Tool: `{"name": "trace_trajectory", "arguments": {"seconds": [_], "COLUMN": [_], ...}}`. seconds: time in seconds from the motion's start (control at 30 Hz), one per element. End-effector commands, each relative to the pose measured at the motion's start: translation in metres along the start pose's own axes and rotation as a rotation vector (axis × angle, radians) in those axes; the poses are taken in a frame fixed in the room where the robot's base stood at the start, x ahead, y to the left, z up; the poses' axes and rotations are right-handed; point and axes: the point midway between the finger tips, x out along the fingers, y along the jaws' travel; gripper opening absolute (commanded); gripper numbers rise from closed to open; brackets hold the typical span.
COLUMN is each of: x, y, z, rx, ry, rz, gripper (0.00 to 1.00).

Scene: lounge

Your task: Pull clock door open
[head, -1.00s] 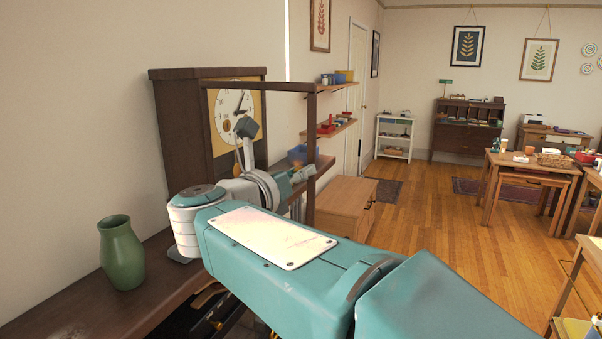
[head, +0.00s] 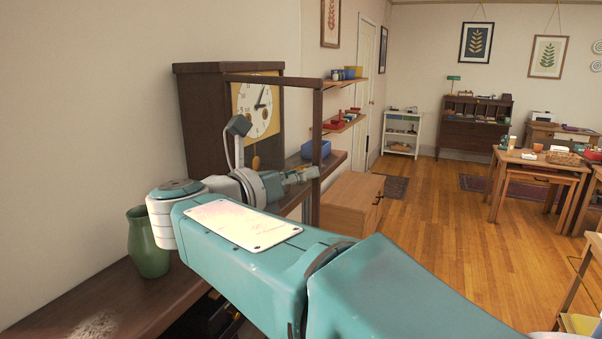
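The clock (head: 205,125) is a tall dark wooden case against the left wall, with a white dial (head: 262,110) on a yellow panel. Its door (head: 318,160) appears as a dark open frame standing out from the case front, its top bar running right to an upright post. The door stands open, away from the dial. My gripper (head: 308,174) is in front of the clock, at the left side of the door's upright post. I cannot tell whether it touches the post. The fingers are small and seen from behind, so their opening is unclear.
A green vase (head: 148,245) stands on the dark shelf (head: 95,305) at lower left, close to my arm. A blue bin (head: 316,149) sits behind the door post. A wooden cabinet (head: 350,205) is right of the door. The floor (head: 440,235) beyond is clear.

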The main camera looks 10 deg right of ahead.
Motion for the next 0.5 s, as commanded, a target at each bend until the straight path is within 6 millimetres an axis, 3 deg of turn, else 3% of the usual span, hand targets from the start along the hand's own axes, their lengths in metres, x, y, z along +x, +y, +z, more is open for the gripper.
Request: {"name": "trace_trajectory", "arguments": {"seconds": [0.5], "x": [-0.0081], "y": [-0.0001], "z": [0.0015], "rx": [0.002], "ry": [-0.004], "rz": [0.0], "gripper": [0.64]}}
